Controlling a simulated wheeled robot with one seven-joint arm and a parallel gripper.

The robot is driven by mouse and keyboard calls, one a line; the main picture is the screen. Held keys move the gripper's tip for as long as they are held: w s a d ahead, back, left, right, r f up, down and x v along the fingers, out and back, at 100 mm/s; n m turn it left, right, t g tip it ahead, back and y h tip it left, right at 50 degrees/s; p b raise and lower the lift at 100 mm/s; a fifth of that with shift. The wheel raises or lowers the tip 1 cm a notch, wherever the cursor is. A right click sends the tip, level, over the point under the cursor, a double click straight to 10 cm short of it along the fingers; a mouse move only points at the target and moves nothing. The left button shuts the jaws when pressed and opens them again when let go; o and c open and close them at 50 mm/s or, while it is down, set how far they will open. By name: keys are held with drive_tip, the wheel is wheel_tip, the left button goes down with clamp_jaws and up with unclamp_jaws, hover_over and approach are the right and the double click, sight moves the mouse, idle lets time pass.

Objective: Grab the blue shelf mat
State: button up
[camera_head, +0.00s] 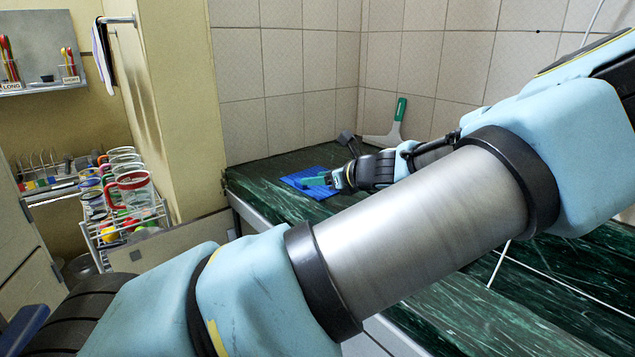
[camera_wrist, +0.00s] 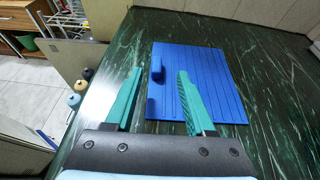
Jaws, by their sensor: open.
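The blue shelf mat (camera_wrist: 215,75) lies flat on the dark green marbled counter. In the head view the mat (camera_head: 297,181) is partly hidden by my gripper. My gripper (camera_wrist: 158,78) has two green fingers, apart and empty.
A green-and-white squeegee (camera_head: 397,125) leans at the tiled wall behind the counter (camera_head: 440,300). A rack of glass mugs (camera_head: 133,190) stands to the left, past a cream wall end (camera_head: 180,100). The counter's left edge is close to the mat.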

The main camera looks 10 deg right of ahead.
drive_tip(key=shift+a+x, duration=0.2)
drive_tip(key=shift+x, duration=2.55)
drive_tip(key=shift+s+f, duration=0.15)
drive_tip(key=shift+s, duration=0.05)
drive_tip(key=shift+c, duration=0.3)
clamp_jaws()
